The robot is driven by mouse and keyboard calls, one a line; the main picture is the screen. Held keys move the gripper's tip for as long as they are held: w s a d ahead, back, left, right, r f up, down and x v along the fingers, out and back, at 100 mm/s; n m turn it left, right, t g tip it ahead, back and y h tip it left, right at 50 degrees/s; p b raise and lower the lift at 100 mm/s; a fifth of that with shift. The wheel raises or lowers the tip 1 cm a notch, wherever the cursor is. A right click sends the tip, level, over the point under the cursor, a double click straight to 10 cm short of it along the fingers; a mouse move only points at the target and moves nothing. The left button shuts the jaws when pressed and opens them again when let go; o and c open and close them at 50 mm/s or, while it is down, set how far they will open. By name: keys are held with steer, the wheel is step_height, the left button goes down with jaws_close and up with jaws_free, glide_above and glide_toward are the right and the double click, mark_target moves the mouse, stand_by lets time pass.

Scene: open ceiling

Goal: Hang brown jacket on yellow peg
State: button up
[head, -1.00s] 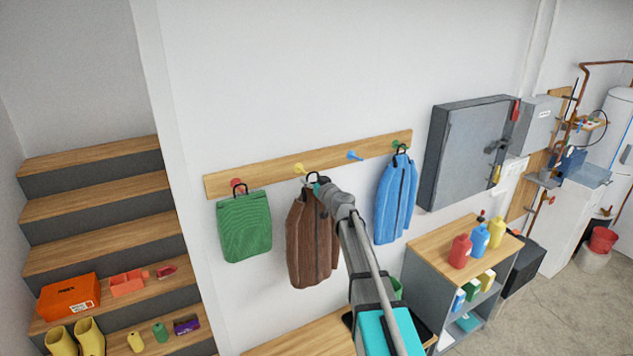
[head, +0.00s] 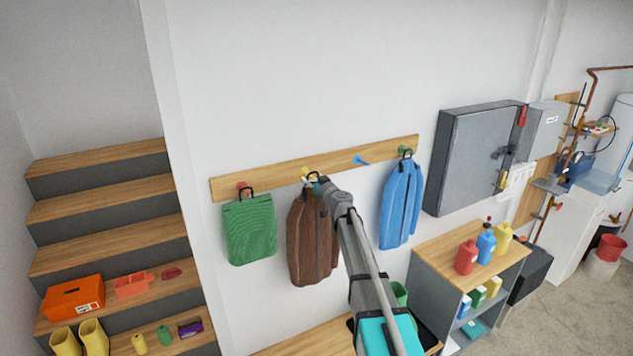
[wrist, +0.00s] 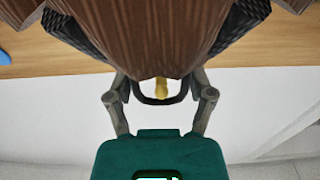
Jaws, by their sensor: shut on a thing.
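The brown jacket (head: 312,250) hangs upright in front of the wall, below the wooden peg board. My gripper (head: 319,185) is shut on its upper part, near the black hanger loop. The yellow peg (head: 306,173) is on the board just up and left of my gripper, partly covered by the loop. In the wrist view the brown jacket (wrist: 150,22) fills the top, between the dark fingers of my gripper (wrist: 157,38). There the yellow peg (wrist: 161,87) shows within the outline of the black loop (wrist: 154,101). Whether the loop bears on the peg is unclear.
The board (head: 270,179) also carries a green garment (head: 249,228) on a red peg at left and a blue jacket (head: 401,203) on a green peg at right. The blue peg (head: 361,160) between is bare. A grey wall cabinet (head: 476,155) stands right; stairs (head: 105,203) are left.

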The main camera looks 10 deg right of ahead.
mark_target(304, 174)
steer(key=shift+x, duration=0.95)
steer(key=shift+w+a+f+b, duration=0.2)
steer(key=shift+w+f+b, duration=0.3)
steer(key=shift+f+b, duration=0.1)
steer(key=o, duration=1.3)
steer(key=shift+s, duration=0.1)
steer(key=shift+s+d, duration=0.1)
steer(key=shift+s, duration=0.05)
steer(key=v, duration=1.1)
steer(key=shift+s+d+r, duration=0.1)
steer(key=shift+s, duration=0.1)
